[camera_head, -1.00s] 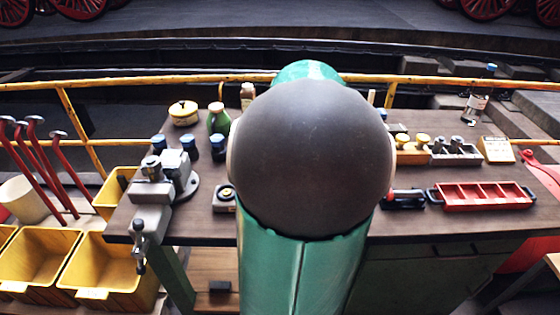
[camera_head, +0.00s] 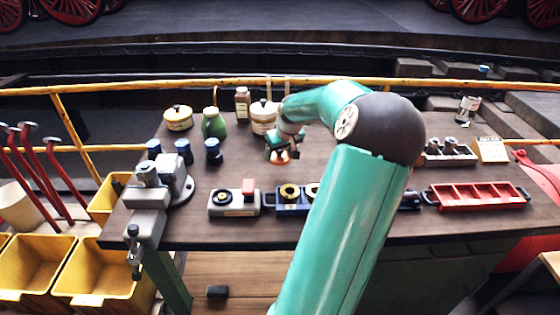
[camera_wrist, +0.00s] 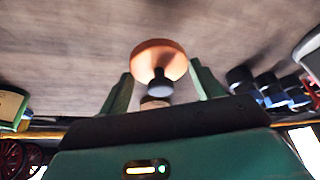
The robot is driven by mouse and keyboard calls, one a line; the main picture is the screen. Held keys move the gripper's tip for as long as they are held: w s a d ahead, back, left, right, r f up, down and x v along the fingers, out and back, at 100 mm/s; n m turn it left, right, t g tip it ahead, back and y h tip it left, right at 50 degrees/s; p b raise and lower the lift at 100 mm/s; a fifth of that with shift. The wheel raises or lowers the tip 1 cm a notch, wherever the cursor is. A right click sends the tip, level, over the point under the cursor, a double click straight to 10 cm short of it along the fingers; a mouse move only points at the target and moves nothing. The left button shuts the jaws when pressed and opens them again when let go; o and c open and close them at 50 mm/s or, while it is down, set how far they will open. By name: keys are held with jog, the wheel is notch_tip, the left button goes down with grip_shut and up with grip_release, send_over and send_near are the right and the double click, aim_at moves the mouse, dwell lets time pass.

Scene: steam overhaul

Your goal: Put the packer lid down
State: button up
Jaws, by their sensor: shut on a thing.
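The packer lid, as I take it, is a round copper-orange disc (camera_wrist: 158,58) with a dark stem and knob. My gripper (camera_wrist: 163,88) is shut on the stem between its two green fingers, with the disc out beyond the fingertips. In the head view my gripper (camera_head: 283,150) is over the back middle of the wooden bench (camera_head: 330,165), and a little of the orange lid (camera_head: 279,160) shows under it. The wrist view shows bare wood beyond the disc. I cannot tell whether the lid touches the bench.
A grey fixture (camera_head: 234,203) and blue tray (camera_head: 291,208) lie in front. Right of the tray, my arm hides some bench.

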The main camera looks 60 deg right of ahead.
aim_at(282, 156)
jog(key=d+f, duration=0.1)
jog(key=w+d+f, duration=0.1)
jog(key=f, duration=0.1)
jog(key=shift+w, duration=0.1)
jog(key=shift+f, duration=1.35)
jog(key=o, duration=1)
jog(key=shift+f, duration=0.15)
jog(key=v, duration=1.2)
jog(key=shift+r, duration=0.2)
